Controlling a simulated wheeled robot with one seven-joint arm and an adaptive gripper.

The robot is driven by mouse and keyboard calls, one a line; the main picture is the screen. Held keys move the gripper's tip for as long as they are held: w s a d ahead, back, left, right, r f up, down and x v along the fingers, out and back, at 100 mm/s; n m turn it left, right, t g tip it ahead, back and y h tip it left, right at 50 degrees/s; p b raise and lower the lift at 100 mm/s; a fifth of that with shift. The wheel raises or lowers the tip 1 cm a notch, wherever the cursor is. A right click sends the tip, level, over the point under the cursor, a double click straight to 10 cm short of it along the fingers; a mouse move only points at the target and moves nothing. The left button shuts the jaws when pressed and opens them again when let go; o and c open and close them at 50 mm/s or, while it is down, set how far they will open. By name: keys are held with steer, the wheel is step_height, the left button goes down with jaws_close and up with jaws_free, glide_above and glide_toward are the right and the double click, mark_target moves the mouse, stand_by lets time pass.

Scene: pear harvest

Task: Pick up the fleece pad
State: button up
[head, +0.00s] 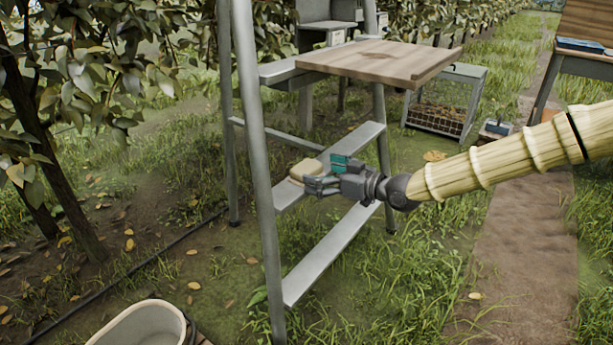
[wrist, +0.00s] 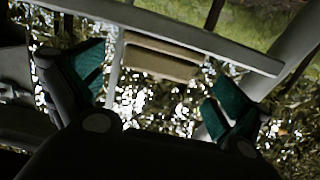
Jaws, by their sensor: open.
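The fleece pad appears as a tan, rounded block (head: 303,168) on a grey step of the ladder in the head view. In the wrist view a tan block (wrist: 160,58) lies beyond the fingertips, near the long grey step. My gripper (head: 328,174) is beside the pad on its right side and overlaps its near edge in the head view. In the wrist view my gripper (wrist: 160,90) has its two teal-padded fingers spread wide with nothing between them. I cannot tell whether a finger touches the pad.
The grey stepladder (head: 262,200) has rails and steps around my gripper. A wooden board (head: 380,62) sits above it. A pale tub (head: 140,326) is at the lower left. A crate in a metal frame (head: 445,105) stands behind.

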mark_target(315, 171)
steer(key=b+x, duration=0.1)
steer(key=x, duration=0.2)
steer(key=b+x, duration=0.1)
steer(key=shift+w+f+b, duration=0.2)
steer(key=shift+f+b, duration=0.1)
steer(key=shift+b, duration=0.05)
steer(key=shift+w+a+r, duration=0.15)
steer(key=shift+w+a, duration=0.1)
steer(key=shift+a, duration=0.1)
steer(key=shift+c, duration=0.4)
steer(key=c, duration=0.9)
